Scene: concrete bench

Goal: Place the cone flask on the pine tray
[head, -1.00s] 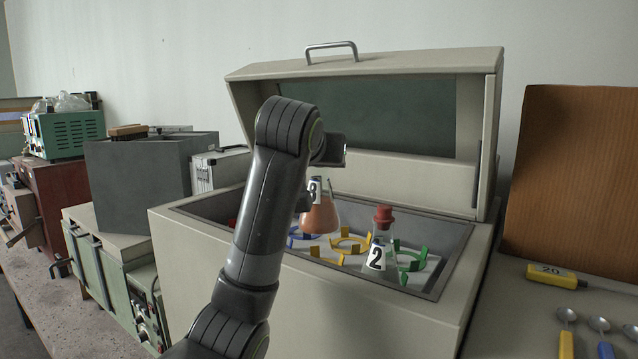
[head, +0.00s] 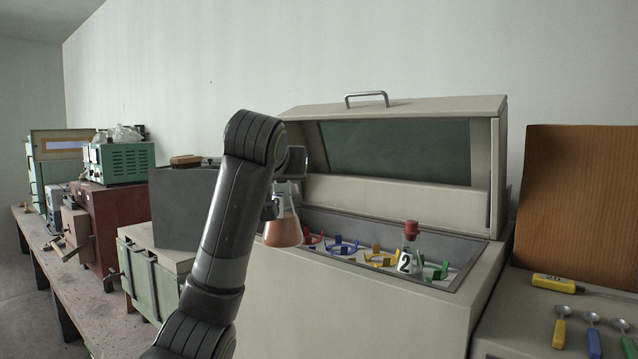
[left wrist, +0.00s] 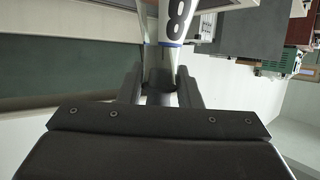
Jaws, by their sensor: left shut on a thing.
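The cone flask (head: 283,232) holds orange-brown liquid and hangs upright in front of the open shaker box, at its left end. My left gripper (head: 277,204) is shut on its upper part, partly hidden behind my arm. In the left wrist view, the flask's glass neck (left wrist: 158,66) is between the fingers (left wrist: 160,88), with a white label bearing a dark 8. A second flask (head: 408,258), with a red stopper and a 2 label, stands in the box. I cannot make out a pine tray in these views. My right gripper is out of view.
The shaker box (head: 385,312) has its lid up and several coloured clamps inside. An upright brown wooden panel (head: 575,195), a yellow-handled tool (head: 557,284) and several spoons (head: 591,320) are at right. Grey and green equipment (head: 185,207) crowds the left bench.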

